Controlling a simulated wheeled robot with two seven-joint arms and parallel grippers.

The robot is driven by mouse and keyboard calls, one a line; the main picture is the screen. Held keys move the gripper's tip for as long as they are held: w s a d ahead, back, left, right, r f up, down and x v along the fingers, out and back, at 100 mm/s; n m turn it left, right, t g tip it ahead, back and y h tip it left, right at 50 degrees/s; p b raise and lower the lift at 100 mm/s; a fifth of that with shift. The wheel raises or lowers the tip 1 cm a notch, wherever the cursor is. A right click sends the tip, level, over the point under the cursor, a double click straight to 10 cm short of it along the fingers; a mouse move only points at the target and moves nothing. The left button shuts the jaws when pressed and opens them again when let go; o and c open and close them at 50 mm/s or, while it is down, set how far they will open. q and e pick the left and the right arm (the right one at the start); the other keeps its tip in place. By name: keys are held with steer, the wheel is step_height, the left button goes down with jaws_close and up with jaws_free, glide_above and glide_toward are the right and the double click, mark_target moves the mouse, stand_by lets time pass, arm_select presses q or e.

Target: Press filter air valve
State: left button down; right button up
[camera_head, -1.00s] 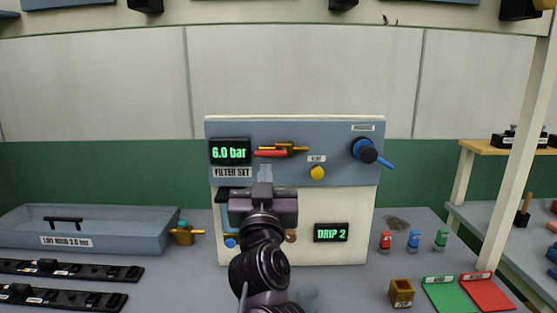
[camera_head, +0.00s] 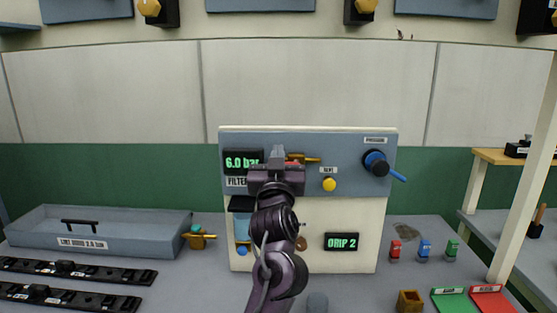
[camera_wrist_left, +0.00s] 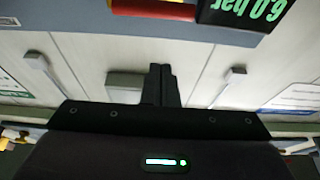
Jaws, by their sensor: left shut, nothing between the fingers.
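The filter panel (camera_head: 362,215) stands upright on the bench, with a green "6.0 bar" display (camera_head: 237,162) at its upper left. A brass valve (camera_head: 308,160) with a red lever sits beside the display; my gripper hides most of the lever. The red lever (camera_wrist_left: 160,9) also shows at the top of the left wrist view, beside the inverted display (camera_wrist_left: 243,13). My left gripper (camera_head: 278,154) is shut and empty, its fingers pointing up in front of the valve area. The shut fingers show in the left wrist view (camera_wrist_left: 160,84). Contact cannot be told. My right gripper is out of view.
A yellow knob (camera_head: 329,185) and a blue pressure handle (camera_head: 377,163) are on the panel, right of my gripper. A "DRIP 2" display (camera_head: 341,242) is below. A grey tray (camera_head: 100,233) stands left. Small coloured bottles (camera_head: 424,250) stand right.

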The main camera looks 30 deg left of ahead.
arm_select(q)
steer(key=shift+w+a+f+p, duration=0.15)
steer(key=shift+w+f, duration=0.1)
steer(key=shift+f, duration=0.3)
steer(key=shift+w+a+f+p, duration=0.15)
steer(key=shift+w+f, duration=0.15)
steer(key=shift+f, duration=0.3)
steer(key=shift+w+a+f, duration=0.15)
steer(key=shift+w+f, duration=0.1)
steer(key=shift+f, duration=0.3)
steer(key=shift+a+f, duration=0.1)
steer(key=shift+a, duration=0.05)
